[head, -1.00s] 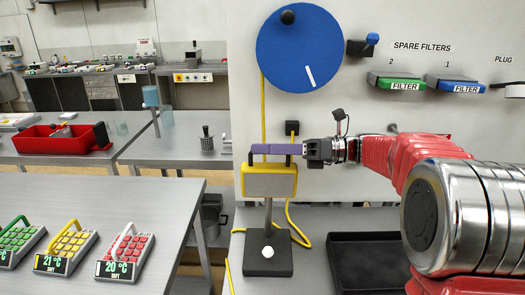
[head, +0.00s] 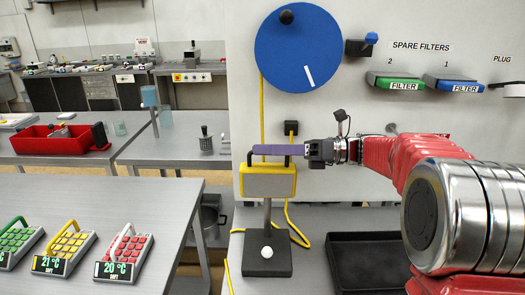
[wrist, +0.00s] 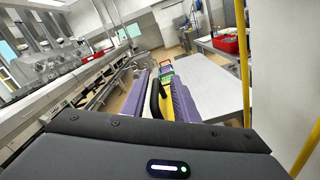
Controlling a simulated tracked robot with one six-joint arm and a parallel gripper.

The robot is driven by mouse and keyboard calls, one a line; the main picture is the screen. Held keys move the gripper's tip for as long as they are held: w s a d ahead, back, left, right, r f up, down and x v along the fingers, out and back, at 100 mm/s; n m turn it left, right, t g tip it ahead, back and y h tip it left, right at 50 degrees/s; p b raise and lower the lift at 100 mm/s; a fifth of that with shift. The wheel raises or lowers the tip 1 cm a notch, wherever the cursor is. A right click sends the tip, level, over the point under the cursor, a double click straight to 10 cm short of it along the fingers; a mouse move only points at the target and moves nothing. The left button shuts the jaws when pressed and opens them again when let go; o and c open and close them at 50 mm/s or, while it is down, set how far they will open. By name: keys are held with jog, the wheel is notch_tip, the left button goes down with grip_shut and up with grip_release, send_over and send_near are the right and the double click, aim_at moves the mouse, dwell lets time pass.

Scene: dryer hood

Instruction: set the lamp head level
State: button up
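The lamp head (head: 268,181) is a yellow-rimmed grey box on a post above a dark base (head: 267,261) with a white knob (head: 267,252). In the head view it looks close to level; a small tilt is hard to judge. A black handle stands on top of it. My gripper (head: 278,149) reaches in from the right with its purple fingers at the handle. In the wrist view the handle (wrist: 155,98) stands between my two fingers (wrist: 163,95), which appear apart with some gap around it. Contact with the handle is not clear.
A blue dial (head: 299,48) with a white mark is on the wall panel behind. Yellow cable runs down beside the lamp. A black tray (head: 367,262) lies to the right. Keypads, including a red one (head: 127,250), sit on the left table.

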jog(key=d, duration=1.3)
jog(key=shift+d, duration=0.15)
jog(key=shift+f, duration=0.1)
jog(key=shift+c, duration=0.4)
jog(key=shift+w+f, duration=0.15)
jog(key=shift+f, duration=0.05)
jog(key=shift+c, duration=1.4)
jog(key=f+n+h, duration=0.1)
jog(key=f, duration=0.2)
jog(key=s+f+n+h, duration=0.1)
jog(key=f, duration=0.1)
jog(key=f+n+t+h, duration=0.1)
jog(key=f+n+h, duration=0.1)
jog(key=f, duration=0.1)
jog(key=shift+s+a+f, duration=0.2)
jog(key=shift+a+f, duration=0.15)
jog(key=shift+a, duration=0.05)
grip_shut()
jog(key=s+d+f+n+h, duration=0.2)
jog(key=s+f+n+h, duration=0.35)
jog(key=s, duration=0.35)
jog(key=s+d+f+n+h, duration=0.1)
jog(key=s+f+n+h, duration=0.35)
jog(key=s+n, duration=0.3)
jog(key=s+r+n+t+h, duration=0.3)
jog(key=s+n, duration=0.3)
jog(key=s, duration=0.4)
jog(key=shift+d+r+n+t+h, duration=0.15)
jog(key=shift+d+n+t+h, duration=0.3)
jog(key=shift+t, duration=0.35)
